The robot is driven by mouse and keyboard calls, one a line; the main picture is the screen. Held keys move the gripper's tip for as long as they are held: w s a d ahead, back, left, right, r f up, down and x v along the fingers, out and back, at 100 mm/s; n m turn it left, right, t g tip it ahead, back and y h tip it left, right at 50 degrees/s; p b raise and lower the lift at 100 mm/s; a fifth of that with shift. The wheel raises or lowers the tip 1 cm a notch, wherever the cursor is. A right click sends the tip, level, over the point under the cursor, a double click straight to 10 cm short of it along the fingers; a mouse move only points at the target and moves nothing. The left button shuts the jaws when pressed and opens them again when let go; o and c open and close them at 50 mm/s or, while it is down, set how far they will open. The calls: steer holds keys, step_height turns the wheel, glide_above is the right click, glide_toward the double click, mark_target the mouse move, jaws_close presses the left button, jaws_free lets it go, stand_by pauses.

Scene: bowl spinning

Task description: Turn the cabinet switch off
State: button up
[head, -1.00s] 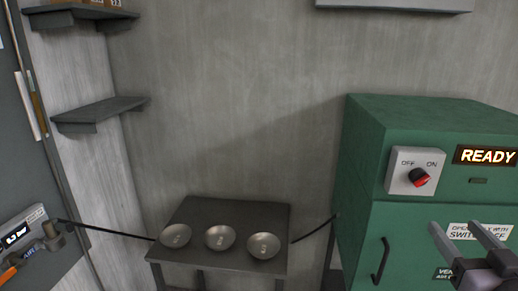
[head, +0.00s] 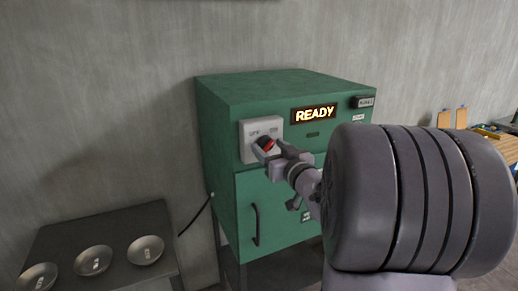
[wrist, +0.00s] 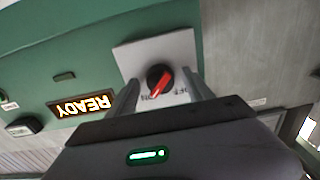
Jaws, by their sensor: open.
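The green cabinet (head: 215,140) carries a pale switch plate (head: 247,150) marked OFF and ON. On the plate is a black rotary knob with a red pointer (head: 266,143). In the wrist view the cabinet is seen upside down, and the knob (wrist: 158,78) has its red pointer toward the ON label. My gripper (head: 278,152) is in front of the plate, close to the knob. In the wrist view my gripper (wrist: 162,82) is open, with one finger on each side of the knob. I cannot tell whether the fingers touch it.
A lit READY sign (head: 315,114) is right of the switch. The cabinet door has a black handle (head: 255,224) below the switch. A dark table (head: 60,240) with three metal bowls stands at the left. A bench with wooden pieces (head: 461,118) is at the far right.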

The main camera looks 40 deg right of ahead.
jaws_close()
steer(key=shift+f, duration=0.1)
steer(key=n+b, duration=0.3)
steer(key=shift+f, duration=0.15)
steer(key=n+b, duration=0.5)
steer(key=n, duration=0.1)
steer(key=shift+d+b, duration=0.1)
steer(key=shift+b, duration=0.3)
steer(key=n+b, duration=0.3)
steer(key=n, duration=0.1)
steer(key=shift+n, duration=0.4)
steer(key=shift+r+n+b, duration=0.15)
steer(key=shift+n+b, duration=0.45)
steer(key=shift+n, duration=0.4)
steer(key=shift+r+n+b, duration=0.15)
steer(key=shift+n+b, duration=0.4)
steer(key=shift+n, duration=0.45)
